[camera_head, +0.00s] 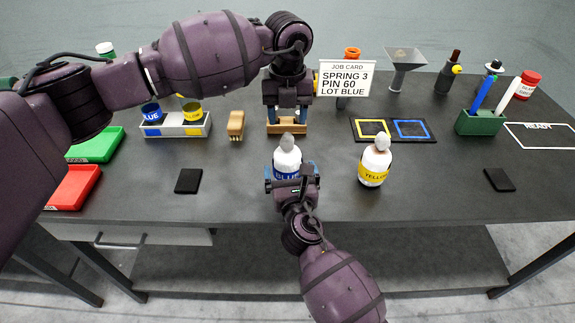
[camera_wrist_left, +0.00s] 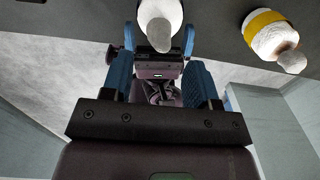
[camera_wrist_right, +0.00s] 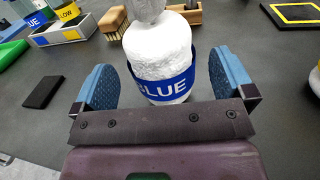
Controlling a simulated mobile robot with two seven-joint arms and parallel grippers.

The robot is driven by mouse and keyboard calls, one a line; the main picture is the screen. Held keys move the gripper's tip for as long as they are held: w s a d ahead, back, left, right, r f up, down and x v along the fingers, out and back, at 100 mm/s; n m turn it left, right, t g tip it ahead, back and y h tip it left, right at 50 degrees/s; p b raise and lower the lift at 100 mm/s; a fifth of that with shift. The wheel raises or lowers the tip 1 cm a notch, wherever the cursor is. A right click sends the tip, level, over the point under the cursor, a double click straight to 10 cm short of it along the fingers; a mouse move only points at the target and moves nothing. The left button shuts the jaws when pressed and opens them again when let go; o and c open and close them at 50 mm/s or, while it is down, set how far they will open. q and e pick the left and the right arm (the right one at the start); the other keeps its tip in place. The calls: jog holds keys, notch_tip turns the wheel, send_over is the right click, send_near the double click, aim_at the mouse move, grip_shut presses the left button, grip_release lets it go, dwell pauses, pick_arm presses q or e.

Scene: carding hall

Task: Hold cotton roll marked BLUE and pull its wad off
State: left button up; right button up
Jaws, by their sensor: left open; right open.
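The cotton roll marked BLUE (camera_head: 288,163) stands upright near the front middle of the table, a white roll with a blue band and a greyish wad (camera_head: 287,141) on top. My right gripper (camera_wrist_right: 163,85) is open around the roll's sides, its blue fingers on either side of the band. My left gripper (camera_head: 288,123) is open behind and above the roll. In the left wrist view the wad (camera_wrist_left: 159,35) shows beyond and between its fingers (camera_wrist_left: 162,70). The roll marked YELLOW (camera_head: 375,166) stands to the right with its own wad.
A job card (camera_head: 346,78) reads LOT BLUE. A bin (camera_head: 175,130) with blue and yellow rings and a brush (camera_head: 236,125) stand left. A tray with yellow and blue squares (camera_head: 393,130) lies right. Green tray (camera_head: 95,146) and red tray (camera_head: 72,188) are far left.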

jog(key=shift+w+a, duration=0.15)
jog(key=shift+w, duration=0.85)
jog(key=shift+w+a, duration=0.15)
jog(key=shift+w, duration=0.85)
